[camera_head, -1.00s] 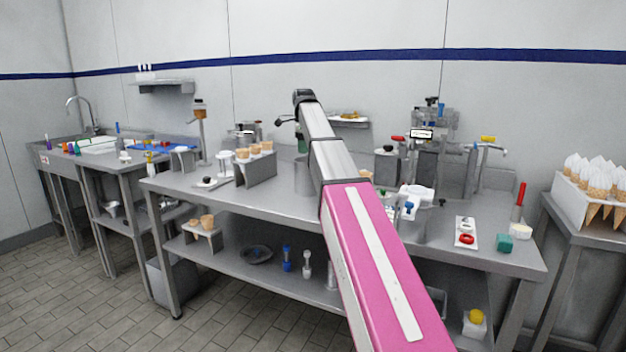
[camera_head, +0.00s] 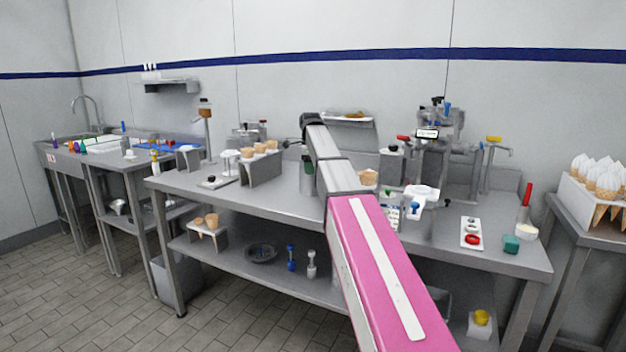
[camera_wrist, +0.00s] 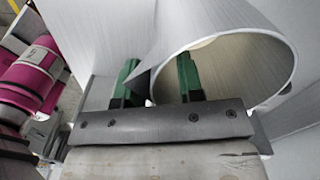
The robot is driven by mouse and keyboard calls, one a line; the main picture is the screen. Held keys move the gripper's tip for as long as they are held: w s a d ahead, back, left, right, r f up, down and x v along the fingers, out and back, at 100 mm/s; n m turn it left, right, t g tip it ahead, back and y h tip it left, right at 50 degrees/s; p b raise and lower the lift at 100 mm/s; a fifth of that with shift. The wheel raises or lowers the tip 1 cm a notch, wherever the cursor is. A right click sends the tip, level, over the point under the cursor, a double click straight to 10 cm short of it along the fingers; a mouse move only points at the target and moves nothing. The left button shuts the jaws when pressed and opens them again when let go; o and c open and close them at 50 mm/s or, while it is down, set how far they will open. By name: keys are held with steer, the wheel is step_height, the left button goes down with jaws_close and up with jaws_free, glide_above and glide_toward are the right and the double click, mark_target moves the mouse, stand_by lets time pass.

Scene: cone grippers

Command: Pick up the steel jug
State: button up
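The steel jug (camera_wrist: 255,75) fills the right of the wrist view, with its wide round mouth towards the camera. In the head view a grey strip of it (camera_head: 307,186) shows left of my arm, on the table. My gripper (camera_wrist: 157,82) has two green fingers, apart from each other. The left finger is outside the jug's wall and the right one is at its mouth, with the pointed edge of the rim between them. The fingers look open around this edge. A green finger also shows above the jug in the head view. My arm hides most of the jug there.
A steel cone stand (camera_head: 261,166) is to the left on the steel table (camera_head: 250,203). Right of my arm are a dispenser (camera_head: 435,160) and a white tray (camera_head: 471,233). A lower shelf (camera_head: 225,255) holds small tools.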

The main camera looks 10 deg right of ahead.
steer(key=shift+f, duration=0.55)
jaws_close()
steer(key=shift+r, duration=0.15)
